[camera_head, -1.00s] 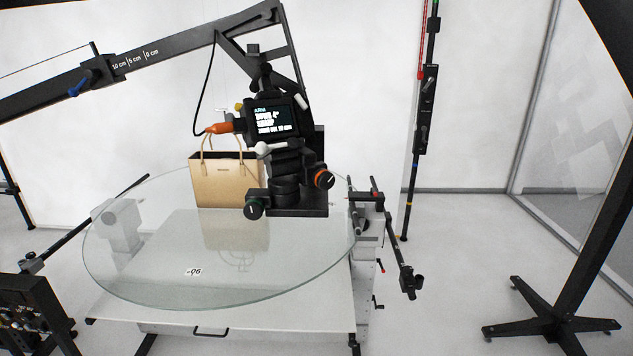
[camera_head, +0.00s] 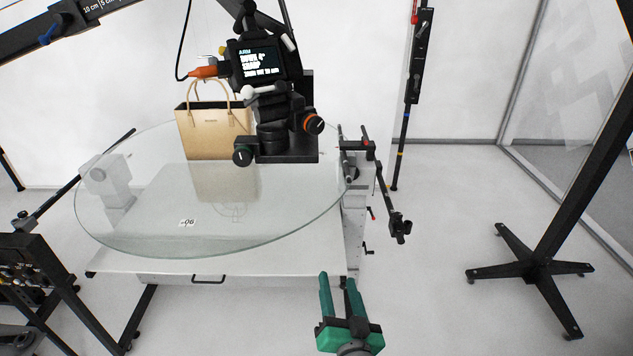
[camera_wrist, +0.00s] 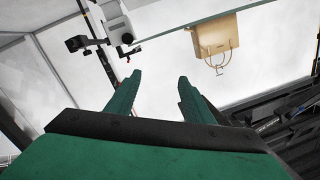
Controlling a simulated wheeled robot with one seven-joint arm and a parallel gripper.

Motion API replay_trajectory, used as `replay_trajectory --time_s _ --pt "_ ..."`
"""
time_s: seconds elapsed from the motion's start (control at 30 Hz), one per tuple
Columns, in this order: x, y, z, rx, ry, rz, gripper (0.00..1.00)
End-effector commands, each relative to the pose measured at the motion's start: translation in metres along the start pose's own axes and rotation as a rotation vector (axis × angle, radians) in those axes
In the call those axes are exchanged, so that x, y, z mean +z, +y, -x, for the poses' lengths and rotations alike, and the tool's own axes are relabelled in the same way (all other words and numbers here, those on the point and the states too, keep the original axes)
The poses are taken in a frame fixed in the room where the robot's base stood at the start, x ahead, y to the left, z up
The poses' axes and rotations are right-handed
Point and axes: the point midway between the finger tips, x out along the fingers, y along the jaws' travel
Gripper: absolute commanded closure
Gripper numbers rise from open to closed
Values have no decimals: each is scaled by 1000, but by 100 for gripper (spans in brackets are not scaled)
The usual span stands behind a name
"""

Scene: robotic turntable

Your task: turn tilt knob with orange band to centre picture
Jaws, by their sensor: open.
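The tilt knob with the orange band (camera_head: 314,124) is a dark round knob on the right side of the camera head (camera_head: 288,147). The camera's screen (camera_head: 259,63) shows white text, too small to read surely. My green gripper (camera_head: 338,284) is at the bottom of the head view, open and empty, well below and nearer than the knob. In the wrist view my two green fingers (camera_wrist: 156,92) stand apart with nothing between them. The orange-banded knob cannot be made out there.
A round glass turntable (camera_head: 130,235) carries a tan handbag (camera_head: 208,135), also in the wrist view (camera_wrist: 215,38). A jointed black bracket (camera_head: 392,215) projects from the table's right side. A black stand (camera_head: 540,260) is at right. The floor between them is clear.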

Motion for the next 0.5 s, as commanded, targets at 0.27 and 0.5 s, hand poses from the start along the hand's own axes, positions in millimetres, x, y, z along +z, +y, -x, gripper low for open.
replay_trajectory --time_s 0.27,0.5 --pt "-99 -36 -37 -134 10 20 52" --pt "-182 -74 -43 -245 -5 90 52"
